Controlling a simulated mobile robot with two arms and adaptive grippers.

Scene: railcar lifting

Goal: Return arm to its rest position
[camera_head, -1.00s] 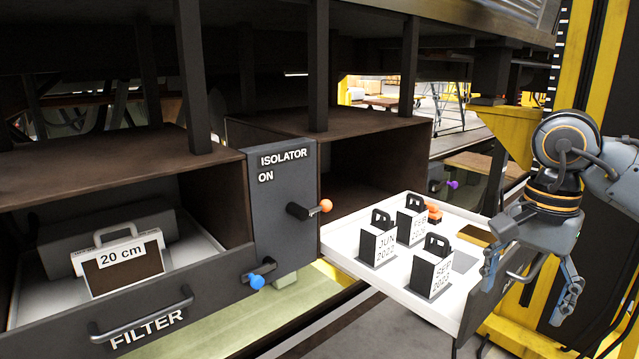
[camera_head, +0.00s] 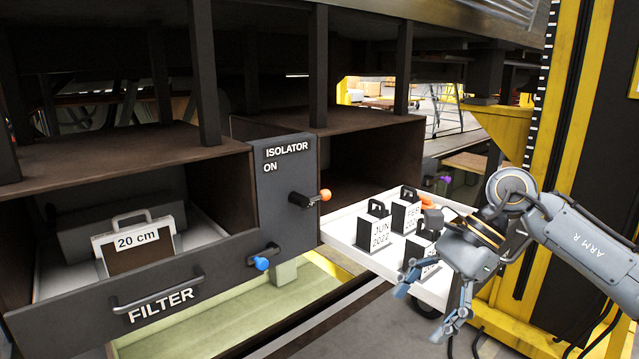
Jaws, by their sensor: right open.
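My right gripper (camera_head: 425,312) is open and empty. It hangs in front of the open white drawer (camera_head: 345,237) on the right, with its fingers pointing down and left. My right arm (camera_head: 580,240) reaches in from the right edge. In the drawer stand a block marked JUN 2022 (camera_head: 374,232), a block marked FEB (camera_head: 405,216) and a third block (camera_head: 415,250) partly hidden behind my gripper. My left gripper is not in view.
An open FILTER drawer (camera_head: 70,327) at the left holds a case marked 20 cm (camera_head: 140,252). A yellow post (camera_head: 568,90) stands at the right.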

